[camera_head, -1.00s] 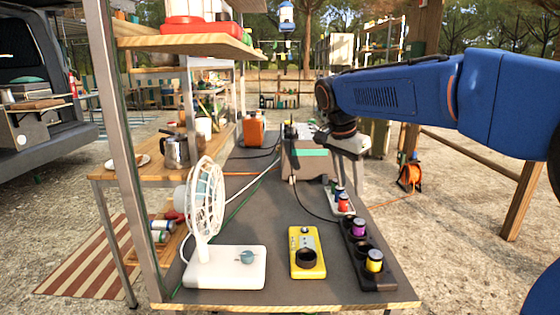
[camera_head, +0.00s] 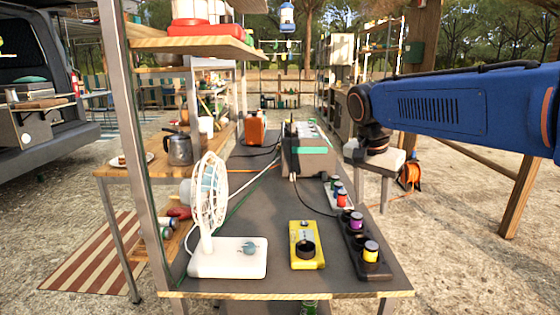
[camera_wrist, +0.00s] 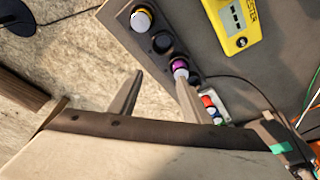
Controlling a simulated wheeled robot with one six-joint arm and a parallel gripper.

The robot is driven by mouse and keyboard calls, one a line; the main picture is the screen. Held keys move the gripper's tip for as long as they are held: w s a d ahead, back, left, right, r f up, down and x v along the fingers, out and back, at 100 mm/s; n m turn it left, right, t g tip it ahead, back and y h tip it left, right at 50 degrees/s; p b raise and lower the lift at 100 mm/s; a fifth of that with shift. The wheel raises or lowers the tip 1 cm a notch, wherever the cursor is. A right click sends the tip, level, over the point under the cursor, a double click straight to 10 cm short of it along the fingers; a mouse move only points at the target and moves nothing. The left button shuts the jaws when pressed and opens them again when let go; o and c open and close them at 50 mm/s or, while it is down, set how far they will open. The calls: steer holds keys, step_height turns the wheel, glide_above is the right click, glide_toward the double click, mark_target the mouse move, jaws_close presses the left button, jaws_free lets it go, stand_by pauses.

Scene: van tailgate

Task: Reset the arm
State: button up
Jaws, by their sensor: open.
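My gripper (camera_wrist: 160,76) is open in the wrist view, its two dark fingers apart with nothing between them. One fingertip overlaps the purple-banded cell in the picture; the gap in depth cannot be told. In the head view my arm reaches in from the right, and its pale gripper end hangs just right of the dark bench (camera_head: 260,190). The black holder (camera_head: 352,233) on the bench's right side carries a purple-banded cell (camera_head: 355,221) and a yellow-banded cell (camera_head: 370,251), with an empty socket between them.
A yellow tester (camera_head: 306,258) and a white fan (camera_head: 228,258) stand on the near bench. A grey box (camera_head: 308,160) and a small tray of coloured pieces (camera_head: 337,192) stand farther back. A wooden post and rails are at right; open gravel lies between.

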steer(key=s+d+f+n+t, duration=0.1)
steer(key=s+d+f+n, duration=0.1)
steer(key=s+f, duration=0.3)
steer(key=s+d+f+n+y, duration=0.1)
steer(key=s+f+n, duration=0.3)
steer(key=s, duration=0.7)
steer(key=s+d+f+n+t, duration=0.1)
steer(key=s+d+f+n, duration=0.2)
steer(key=s+f, duration=0.2)
steer(key=s, duration=0.3)
steer(key=shift+s+f+t+y, duration=0.3)
steer(key=shift+f+y, duration=0.1)
